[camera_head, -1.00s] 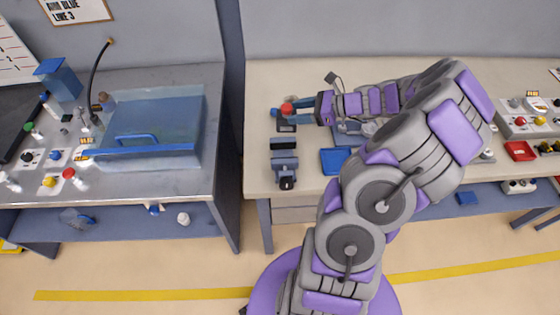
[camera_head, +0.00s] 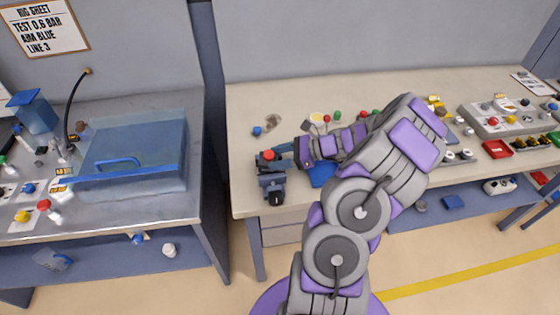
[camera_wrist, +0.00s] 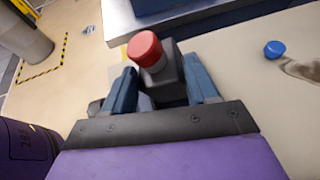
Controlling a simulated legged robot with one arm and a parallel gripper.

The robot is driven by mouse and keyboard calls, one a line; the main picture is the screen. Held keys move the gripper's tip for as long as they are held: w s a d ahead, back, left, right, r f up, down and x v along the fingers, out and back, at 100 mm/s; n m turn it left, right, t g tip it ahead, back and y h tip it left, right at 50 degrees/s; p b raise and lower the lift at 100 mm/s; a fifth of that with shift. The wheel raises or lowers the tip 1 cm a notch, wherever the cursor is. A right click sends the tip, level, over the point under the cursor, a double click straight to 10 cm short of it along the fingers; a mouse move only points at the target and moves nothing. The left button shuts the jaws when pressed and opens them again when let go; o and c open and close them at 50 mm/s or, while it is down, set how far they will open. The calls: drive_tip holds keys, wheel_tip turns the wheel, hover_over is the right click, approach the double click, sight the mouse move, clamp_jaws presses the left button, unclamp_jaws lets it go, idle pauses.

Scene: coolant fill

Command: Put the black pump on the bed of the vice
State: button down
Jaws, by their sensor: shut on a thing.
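The black pump (camera_wrist: 168,82) with a red cap stands between the two blue fingers of my gripper (camera_wrist: 160,88), which is shut on it. In the head view the pump's red cap (camera_head: 268,155) shows at the tip of my gripper (camera_head: 278,154). The vice (camera_head: 271,184), blue-grey with a dark front end, sits near the left front edge of the right bench. The pump is over or at the rear part of the vice. I cannot tell whether it touches the bed, which is mostly hidden by pump and gripper.
A blue cap (camera_head: 257,131) and a brownish rag (camera_head: 274,122) lie on the bench (camera_head: 300,95) behind the vice. A blue tray (camera_head: 320,174) is partly under my arm. A gap separates this bench from the left one, with its clear blue box (camera_head: 135,150).

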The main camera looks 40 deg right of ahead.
drive_tip(key=shift+s+d+f, duration=0.1)
drive_tip(key=shift+d+f, duration=0.1)
drive_tip(key=shift+f, duration=0.3)
drive_tip(key=shift+d+f, duration=0.15)
drive_tip(key=shift+f, duration=0.3)
drive_tip(key=c, duration=0.6)
unclamp_jaws()
drive_tip(key=shift+w+d+f, duration=0.15)
drive_tip(key=shift+w+d, duration=0.05)
drive_tip(key=shift+d, duration=0.15)
drive_tip(key=shift+o, duration=1.3)
drive_tip(key=shift+w+d, duration=0.2)
drive_tip(key=shift+d, duration=0.3)
drive_tip(key=shift+a+r, duration=0.25)
drive_tip(key=shift+a, duration=0.3)
drive_tip(key=shift+s+r, duration=0.1)
drive_tip(key=shift+r, duration=0.05)
drive_tip(key=p+v, duration=0.3)
drive_tip(key=v, duration=0.9)
